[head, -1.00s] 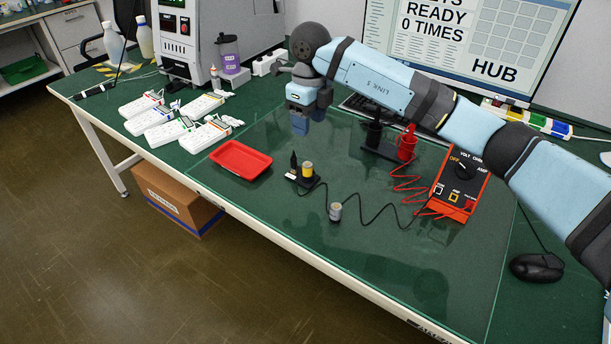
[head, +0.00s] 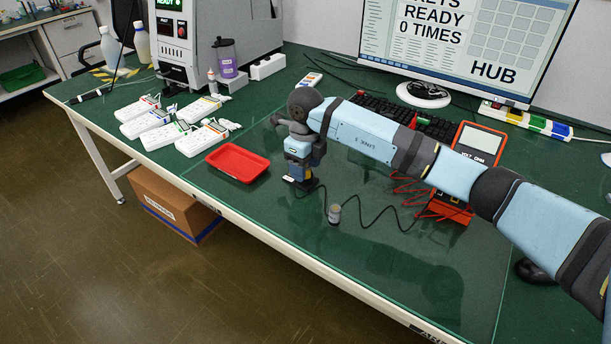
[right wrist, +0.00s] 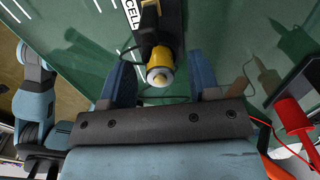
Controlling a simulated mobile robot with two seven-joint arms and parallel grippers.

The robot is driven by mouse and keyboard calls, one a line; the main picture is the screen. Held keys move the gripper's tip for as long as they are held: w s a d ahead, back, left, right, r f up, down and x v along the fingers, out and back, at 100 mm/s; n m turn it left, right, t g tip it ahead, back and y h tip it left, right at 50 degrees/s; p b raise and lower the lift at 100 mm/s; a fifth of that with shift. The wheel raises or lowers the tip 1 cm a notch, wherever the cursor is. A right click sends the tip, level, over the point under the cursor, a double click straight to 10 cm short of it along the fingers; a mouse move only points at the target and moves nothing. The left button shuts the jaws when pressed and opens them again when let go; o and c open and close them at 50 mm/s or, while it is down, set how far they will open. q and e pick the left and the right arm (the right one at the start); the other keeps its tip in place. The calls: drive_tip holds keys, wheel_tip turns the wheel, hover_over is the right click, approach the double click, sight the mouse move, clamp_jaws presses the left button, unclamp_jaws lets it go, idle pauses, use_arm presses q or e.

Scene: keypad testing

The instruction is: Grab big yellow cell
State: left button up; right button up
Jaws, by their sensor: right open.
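The big yellow cell (right wrist: 160,66) stands in a black holder (right wrist: 160,20) marked "CELL" in the right wrist view. Its metal end faces the camera. My right gripper (right wrist: 161,82) is open, with one blue finger on each side of the cell and visible gaps between. In the head view my right gripper (head: 299,177) points down over the holder, and mostly hides the cell and holder.
A red tray (head: 238,163) lies to the left of the gripper. A red meter (head: 470,160) with red and black leads stands to the right. Several white devices (head: 170,130) lie at the left. The front of the glass mat (head: 400,270) is clear.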

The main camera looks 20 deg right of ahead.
drive_tip(key=shift+f, duration=0.1)
drive_tip(key=c, duration=1)
